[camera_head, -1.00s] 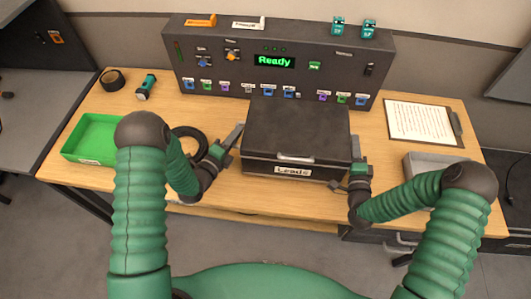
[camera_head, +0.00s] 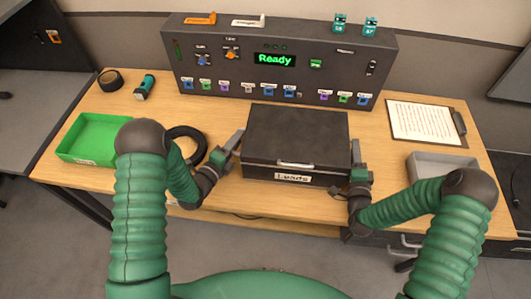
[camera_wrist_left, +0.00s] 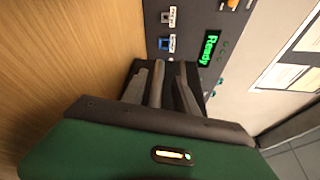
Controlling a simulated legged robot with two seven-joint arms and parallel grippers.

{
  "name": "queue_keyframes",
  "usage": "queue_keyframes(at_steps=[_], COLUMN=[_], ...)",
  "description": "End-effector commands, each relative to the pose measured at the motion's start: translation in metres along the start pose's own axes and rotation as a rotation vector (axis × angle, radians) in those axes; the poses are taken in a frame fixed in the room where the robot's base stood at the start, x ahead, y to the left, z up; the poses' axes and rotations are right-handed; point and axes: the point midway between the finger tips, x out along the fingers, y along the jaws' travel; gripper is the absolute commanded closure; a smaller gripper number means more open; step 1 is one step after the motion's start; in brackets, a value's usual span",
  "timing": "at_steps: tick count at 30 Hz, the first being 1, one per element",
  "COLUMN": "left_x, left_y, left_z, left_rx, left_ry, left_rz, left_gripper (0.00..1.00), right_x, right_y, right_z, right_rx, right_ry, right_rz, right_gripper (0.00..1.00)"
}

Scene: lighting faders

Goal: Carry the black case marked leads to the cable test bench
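The black case (camera_head: 297,135) has a pale front handle and a white label reading "Leads". In the head view it is at the front middle of the wooden bench, lid shut. My left gripper (camera_head: 238,139) is against or very close to its left side, fingers pointing away from me. My right gripper (camera_head: 356,153) is likewise at its right side. In the left wrist view, the grey fingers of the left gripper (camera_wrist_left: 160,85) overlap a dark surface. Finger gaps and exact contact are unclear. I cannot tell whether the case's underside touches the bench.
Behind the case stands a dark console (camera_head: 330,75) showing "Ready". A green tray (camera_head: 88,160) and a black cable coil (camera_head: 200,148) lie left. A clipboard (camera_head: 425,120) and a grey tray (camera_head: 430,158) are right. Another dark bench (camera_head: 30,95) is at far left.

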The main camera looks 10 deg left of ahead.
Motion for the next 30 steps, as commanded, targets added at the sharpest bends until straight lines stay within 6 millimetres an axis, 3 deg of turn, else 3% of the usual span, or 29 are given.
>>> queue_keyframes(at_steps=[5,15,20,23,30], left_x=[-0.024,-0.104,-0.119,-0.120,-0.120], left_y=[0.001,0.002,0.001,0.001,0.001], left_z=[0.000,0.000,0.000,0.000,0.000], left_rx=[0.000,0.000,-0.001,-0.001,0.000], left_ry=[0.000,-0.001,0.000,0.000,0.000], left_rz=[0.003,0.003,0.002,0.001,0.001], left_gripper=[0.65,0.65,0.65,0.65,0.65], right_x=[0.000,0.000,-0.002,-0.014,-0.074], right_y=[0.000,0.000,0.000,0.001,0.002], right_z=[0.000,0.000,0.000,0.001,0.001], right_rx=[0.000,0.001,0.001,0.001,0.002], right_ry=[0.000,-0.001,-0.001,-0.003,-0.003], right_rz=[-0.001,0.000,0.000,0.002,0.006], right_gripper=[0.62,0.62,0.62,0.62,0.62])
